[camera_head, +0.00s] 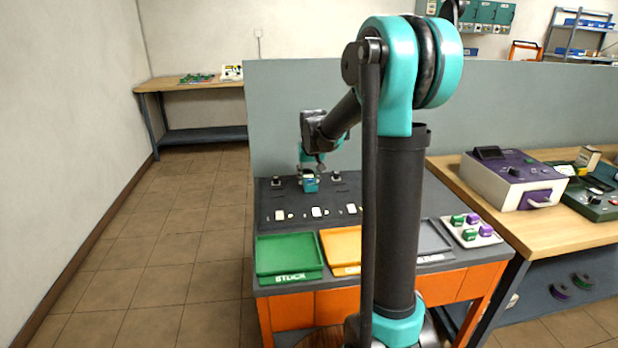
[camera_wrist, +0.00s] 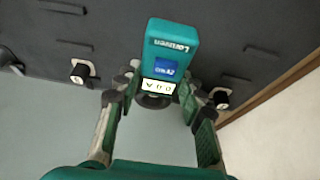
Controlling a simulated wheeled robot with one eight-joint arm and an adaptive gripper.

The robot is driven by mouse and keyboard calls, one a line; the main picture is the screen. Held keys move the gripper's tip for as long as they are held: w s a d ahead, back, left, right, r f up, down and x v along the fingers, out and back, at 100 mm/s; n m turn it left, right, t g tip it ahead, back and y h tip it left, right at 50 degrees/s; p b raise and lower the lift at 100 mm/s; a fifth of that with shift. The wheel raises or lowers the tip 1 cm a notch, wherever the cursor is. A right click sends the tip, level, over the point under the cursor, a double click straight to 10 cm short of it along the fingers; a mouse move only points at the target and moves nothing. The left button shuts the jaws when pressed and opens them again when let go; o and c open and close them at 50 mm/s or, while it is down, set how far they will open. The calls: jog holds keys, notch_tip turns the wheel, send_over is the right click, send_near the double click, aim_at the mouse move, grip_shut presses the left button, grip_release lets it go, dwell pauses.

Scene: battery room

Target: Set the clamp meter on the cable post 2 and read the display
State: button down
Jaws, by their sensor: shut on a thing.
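The teal clamp meter (camera_wrist: 170,46) is held between the fingers of my gripper (camera_wrist: 160,92), which is shut on it. Its small lit display (camera_wrist: 158,87) appears upside down and seems to read 0.0 A, though the digits are small. A dark round part shows just below the display. In the head view the clamp meter (camera_head: 310,185) hangs under my gripper (camera_head: 310,174) at the back of the dark panel, between a left post (camera_head: 277,181) and a right post (camera_head: 336,177). Whether its jaw is around a middle post is hidden. Two posts flank it in the wrist view (camera_wrist: 80,72) (camera_wrist: 221,99).
A green tray (camera_head: 288,275), a yellow tray (camera_head: 340,250) and a grey tray (camera_head: 432,240) line the bench front. A white tray (camera_head: 485,241) holds green and purple blocks. A grey partition (camera_head: 290,100) stands behind. My arm hides part of the bench.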

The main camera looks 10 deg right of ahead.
jog(key=shift+f, duration=0.5)
jog(key=c, duration=1.2)
grip_release()
jog(key=shift+v, duration=5.45)
jog(key=shift+s, duration=0.1)
